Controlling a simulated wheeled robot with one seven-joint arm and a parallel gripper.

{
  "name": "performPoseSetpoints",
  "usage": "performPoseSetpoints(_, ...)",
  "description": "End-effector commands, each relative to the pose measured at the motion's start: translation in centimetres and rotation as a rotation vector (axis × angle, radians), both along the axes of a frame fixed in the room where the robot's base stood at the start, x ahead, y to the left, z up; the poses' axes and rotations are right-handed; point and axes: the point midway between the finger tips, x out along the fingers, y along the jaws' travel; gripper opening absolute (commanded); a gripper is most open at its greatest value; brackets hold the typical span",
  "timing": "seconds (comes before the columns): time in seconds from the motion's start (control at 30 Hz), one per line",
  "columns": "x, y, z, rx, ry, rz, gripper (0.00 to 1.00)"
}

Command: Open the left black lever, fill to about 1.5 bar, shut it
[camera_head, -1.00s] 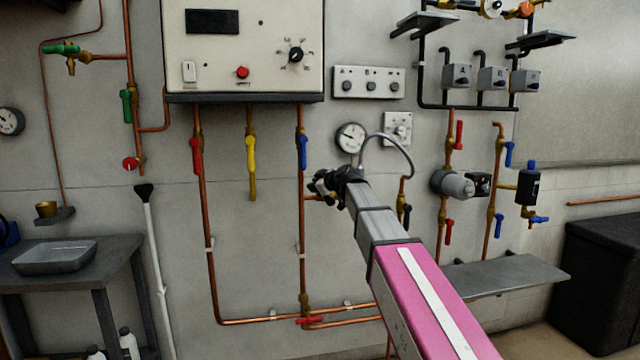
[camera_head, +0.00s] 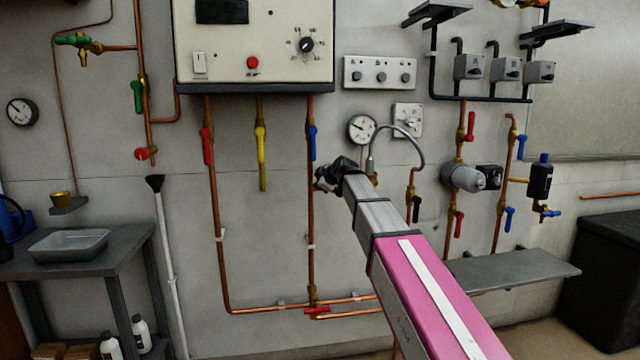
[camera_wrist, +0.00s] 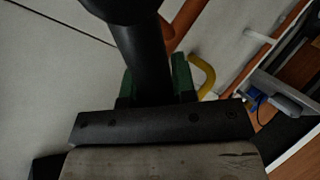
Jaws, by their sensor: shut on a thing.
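My gripper (camera_head: 326,180) is in front of the wall, just right of the copper pipe under the blue lever. In the wrist view its green-padded fingers (camera_wrist: 155,82) are shut on a black handle, the left black lever (camera_wrist: 143,55). In the head view my wrist hides most of that lever, so its angle is unclear. The grey filling hose (camera_head: 408,133) arches from a brass fitting beside my wrist to the right pipe. The right black lever (camera_head: 416,209) hangs downward there. The round pressure gauge (camera_head: 361,129) sits above; its reading is too small to tell.
A boiler (camera_head: 255,45) hangs above, with red (camera_head: 206,146), yellow (camera_head: 261,144) and blue (camera_head: 312,143) levers below it. A grey shelf (camera_head: 515,270) juts out at lower right. A table with a tray (camera_head: 68,245) stands at left.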

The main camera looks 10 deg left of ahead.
Motion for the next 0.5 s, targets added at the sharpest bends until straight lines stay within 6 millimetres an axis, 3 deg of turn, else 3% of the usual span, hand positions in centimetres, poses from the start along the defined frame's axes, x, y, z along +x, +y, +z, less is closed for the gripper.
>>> performPoseSetpoints(0.13, -0.03, 0.01, -0.03, 0.001, 0.001, 0.001, 0.00)
performPoseSetpoints(0.17, -0.03, 0.01, -0.03, 0.001, 0.001, 0.001, 0.32)
performPoseSetpoints(0.2, -0.03, 0.01, -0.03, 0.001, 0.001, 0.001, 0.45)
performPoseSetpoints(0.23, -0.03, 0.01, -0.02, 0.001, 0.001, 0.001, 0.51)
performPoseSetpoints(0.5, -0.06, -0.03, 0.01, 0.002, 0.001, 0.000, 0.51)
